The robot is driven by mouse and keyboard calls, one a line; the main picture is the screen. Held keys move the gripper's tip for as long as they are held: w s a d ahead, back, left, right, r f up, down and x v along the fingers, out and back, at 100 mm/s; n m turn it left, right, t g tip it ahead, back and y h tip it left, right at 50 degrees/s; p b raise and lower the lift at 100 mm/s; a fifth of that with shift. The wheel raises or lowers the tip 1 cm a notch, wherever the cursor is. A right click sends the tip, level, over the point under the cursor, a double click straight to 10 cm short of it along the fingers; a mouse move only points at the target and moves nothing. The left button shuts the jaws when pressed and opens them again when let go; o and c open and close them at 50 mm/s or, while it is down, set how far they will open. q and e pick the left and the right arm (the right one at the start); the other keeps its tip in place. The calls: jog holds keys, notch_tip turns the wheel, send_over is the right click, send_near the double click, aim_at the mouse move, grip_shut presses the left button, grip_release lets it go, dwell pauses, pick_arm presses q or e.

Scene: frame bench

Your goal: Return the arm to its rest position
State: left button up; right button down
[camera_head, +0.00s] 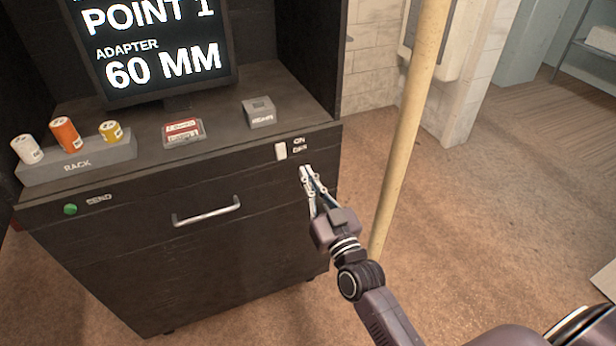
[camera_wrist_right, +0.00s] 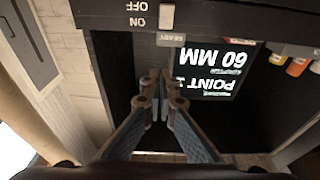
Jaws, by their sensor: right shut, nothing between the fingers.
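My right gripper (camera_head: 306,172) is shut and empty in the head view. Its fingertips are in front of the dark cabinet's front face (camera_head: 270,250), just below and right of a white ON/OFF switch (camera_head: 281,151). I cannot tell whether they touch the cabinet. In the right wrist view the shut fingers (camera_wrist_right: 155,82) point toward the cabinet, and the switch (camera_wrist_right: 167,16) shows at the top. My right arm comes in from the lower right. My left gripper is not in view.
On the cabinet top stand a rack (camera_head: 90,160) with white, orange and yellow adapters, a red-and-white card (camera_head: 183,132), a small grey block (camera_head: 259,112) and a screen (camera_head: 160,50). A drawer handle (camera_head: 207,212) protrudes. A pale pole (camera_head: 408,130) stands close right of my gripper.

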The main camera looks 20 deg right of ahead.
jog(key=s+a+f+g, duration=0.1)
jog(key=s+f+g, duration=0.15)
jog(key=f, duration=0.95)
jog(key=s+a+f+g, duration=0.1)
jog(key=s+f+g, duration=0.15)
jog(key=f, duration=1.05)
jog(key=s+f+n+g, duration=0.1)
jog(key=s+f+g, duration=0.1)
jog(key=s+f, duration=0.45)
jog(key=s+f+g, duration=0.3)
jog(key=f, duration=0.6)
jog(key=s+d+f+g, duration=0.1)
jog(key=s+f+g, duration=0.2)
jog(key=s, duration=0.9)
jog(key=s+d+f+g, duration=0.1)
jog(key=s+f+g, duration=0.2)
jog(key=s+f, duration=0.7)
jog(key=s+d+f+n+g, duration=0.1)
jog(key=s+f, duration=0.6)
jog(key=s, duration=0.7)
jog(key=shift+s+d+f+g+h, duration=0.3)
jog(key=shift+d+g+h, duration=0.15)
jog(key=shift+g, duration=0.65)
